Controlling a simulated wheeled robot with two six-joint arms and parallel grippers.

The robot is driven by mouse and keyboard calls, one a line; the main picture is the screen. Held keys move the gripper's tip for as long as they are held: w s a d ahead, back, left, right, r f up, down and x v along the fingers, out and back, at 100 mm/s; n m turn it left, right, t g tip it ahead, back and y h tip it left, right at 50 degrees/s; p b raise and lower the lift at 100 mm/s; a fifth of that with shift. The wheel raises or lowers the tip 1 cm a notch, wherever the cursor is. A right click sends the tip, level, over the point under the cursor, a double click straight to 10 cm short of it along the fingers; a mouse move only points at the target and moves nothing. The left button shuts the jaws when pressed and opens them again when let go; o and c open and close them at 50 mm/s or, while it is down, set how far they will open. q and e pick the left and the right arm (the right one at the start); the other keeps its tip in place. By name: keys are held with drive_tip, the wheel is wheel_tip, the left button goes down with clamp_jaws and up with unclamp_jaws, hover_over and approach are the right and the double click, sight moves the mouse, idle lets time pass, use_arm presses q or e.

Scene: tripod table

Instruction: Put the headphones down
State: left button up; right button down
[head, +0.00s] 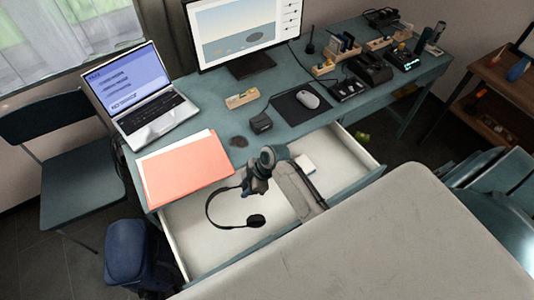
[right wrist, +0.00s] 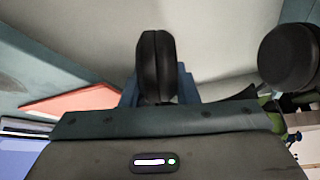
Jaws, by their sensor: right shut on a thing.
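The black headphones (head: 208,207) hang over the open drawer (head: 177,250) in the head view, with the band curving to the left. One ear cup (head: 257,221) shows low in front, over the white drawer bottom. My right gripper (head: 254,184) is shut on the other ear cup, which stands between the fingers in the right wrist view (right wrist: 157,65). The free ear cup (right wrist: 288,55) shows at the upper right there. I cannot tell whether the free cup touches the drawer bottom. My left gripper is not in view.
An orange folder (head: 185,172) lies on the desk at the drawer's left. The laptop (head: 135,92), monitor (head: 240,30) and mouse (head: 308,99) stand behind. A small white item (head: 306,164) lies in the drawer's right part. The drawer's left part looks clear.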

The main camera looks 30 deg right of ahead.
drive_tip(key=f, duration=0.4)
drive_tip(key=shift+w+p, duration=0.25)
drive_tip(key=shift+p, duration=0.05)
drive_tip(key=shift+f, duration=0.3)
wheel_tip(320, 180, down, 3)
drive_tip(key=shift+s+r+p, duration=0.1)
drive_tip(key=shift+s+p, duration=0.05)
drive_tip(key=shift+p, duration=0.2)
drive_tip(key=shift+f, duration=0.45)
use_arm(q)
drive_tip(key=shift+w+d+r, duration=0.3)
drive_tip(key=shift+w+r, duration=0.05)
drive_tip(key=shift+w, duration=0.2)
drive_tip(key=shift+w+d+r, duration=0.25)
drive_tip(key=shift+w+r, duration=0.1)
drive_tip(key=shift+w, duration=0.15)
use_arm(e)
drive_tip(key=c, duration=1.1)
unclamp_jaws()
